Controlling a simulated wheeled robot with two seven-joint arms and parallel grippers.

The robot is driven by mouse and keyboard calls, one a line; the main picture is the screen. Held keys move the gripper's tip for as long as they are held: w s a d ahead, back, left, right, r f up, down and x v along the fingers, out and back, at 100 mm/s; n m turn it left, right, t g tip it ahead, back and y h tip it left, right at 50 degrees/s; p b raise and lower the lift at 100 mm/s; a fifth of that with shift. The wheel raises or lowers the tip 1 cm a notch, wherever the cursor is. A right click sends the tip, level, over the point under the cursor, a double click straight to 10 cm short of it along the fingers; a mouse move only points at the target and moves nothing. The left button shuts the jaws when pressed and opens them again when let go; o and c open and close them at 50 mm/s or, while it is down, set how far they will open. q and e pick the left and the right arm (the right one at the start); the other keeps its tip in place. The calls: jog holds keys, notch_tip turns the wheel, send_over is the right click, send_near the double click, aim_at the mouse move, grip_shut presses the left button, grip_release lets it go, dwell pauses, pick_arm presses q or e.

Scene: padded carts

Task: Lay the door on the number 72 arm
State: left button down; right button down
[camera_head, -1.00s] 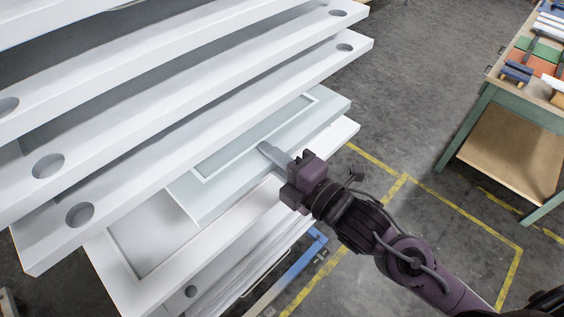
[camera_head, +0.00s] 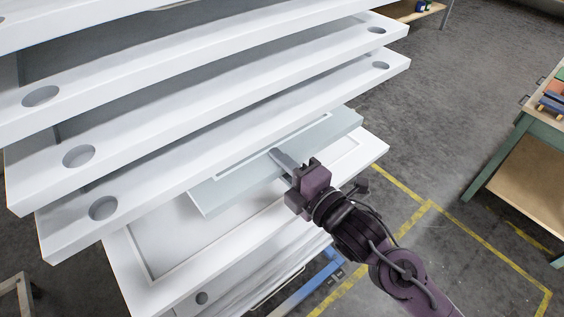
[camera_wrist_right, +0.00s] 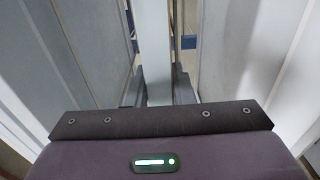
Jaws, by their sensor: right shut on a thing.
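A pale grey-green door (camera_head: 212,198) with a raised inner border lies about level between the stacked white arms. Its back part is hidden under the white arm above. My right gripper (camera_head: 281,159) is shut on its front edge. In the right wrist view the door (camera_wrist_right: 155,45) shows edge-on between the finger pads (camera_wrist_right: 160,88). A white framed door (camera_head: 290,205) lies below the held door; I cannot tell whether they touch. No number 72 is readable. My left gripper is not in view.
White arms with round holes (camera_head: 200,160) overhang closely above the held door. A blue bar (camera_head: 305,292) shows low down. A green-legged bench (camera_head: 500,150) stands at right. The grey floor (camera_head: 440,110) between is clear, with yellow lines.

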dwell(0.8)
jog(key=c, duration=1.2)
grip_release()
jog(key=shift+o, duration=0.2)
jog(key=shift+f, duration=0.45)
jog(key=shift+v, duration=1.2)
jog(key=b+v, duration=0.1)
jog(key=v, duration=0.5)
jog(key=shift+s+r, duration=0.25)
jog(key=shift+s, duration=0.1)
jog(key=shift+d, duration=0.15)
